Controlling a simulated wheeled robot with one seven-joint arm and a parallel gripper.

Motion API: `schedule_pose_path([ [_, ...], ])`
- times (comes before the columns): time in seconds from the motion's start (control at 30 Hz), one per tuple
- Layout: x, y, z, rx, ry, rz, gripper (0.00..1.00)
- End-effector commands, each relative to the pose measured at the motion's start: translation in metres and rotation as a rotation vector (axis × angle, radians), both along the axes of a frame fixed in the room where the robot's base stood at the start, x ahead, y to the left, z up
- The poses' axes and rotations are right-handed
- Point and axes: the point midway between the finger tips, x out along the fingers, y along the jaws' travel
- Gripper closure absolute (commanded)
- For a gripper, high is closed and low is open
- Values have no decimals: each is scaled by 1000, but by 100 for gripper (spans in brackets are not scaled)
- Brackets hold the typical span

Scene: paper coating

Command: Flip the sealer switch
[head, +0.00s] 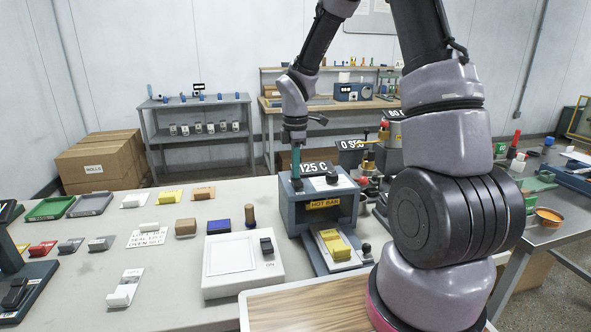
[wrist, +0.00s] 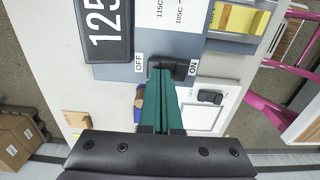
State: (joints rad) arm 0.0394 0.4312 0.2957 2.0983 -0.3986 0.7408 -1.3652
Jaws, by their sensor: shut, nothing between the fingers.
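The sealer (head: 322,217) is a blue-grey box on the table with a "125 C" display and a yellow "HOT BAR" label. Its black switch (wrist: 180,68) sits between OFF and ON labels in the wrist view. My gripper (wrist: 163,74) has its teal fingers shut and empty, with the tips at the switch, over its OFF-side half. They overlap the switch in view, but I cannot tell if they touch it. In the head view my gripper (head: 296,176) points down at the sealer's top left. The fingers partly hide the switch, and its position is unclear.
A white box with its own black switch (head: 267,246) stands left of the sealer. A yellow block (head: 340,249) lies on the sealer's front plate. A "0 SEC" display (head: 353,144) and small equipment stand behind right. Trays and small blocks cover the left table.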

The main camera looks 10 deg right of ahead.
Motion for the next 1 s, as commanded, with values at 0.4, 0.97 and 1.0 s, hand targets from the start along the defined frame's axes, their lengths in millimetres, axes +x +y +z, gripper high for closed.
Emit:
schedule_pose_path([
  [0.4,1,0,-4,0,1,0,100],
  [0.97,-9,0,-8,-1,9,0,100],
  [1.0,-12,0,-7,-1,10,0,100],
])
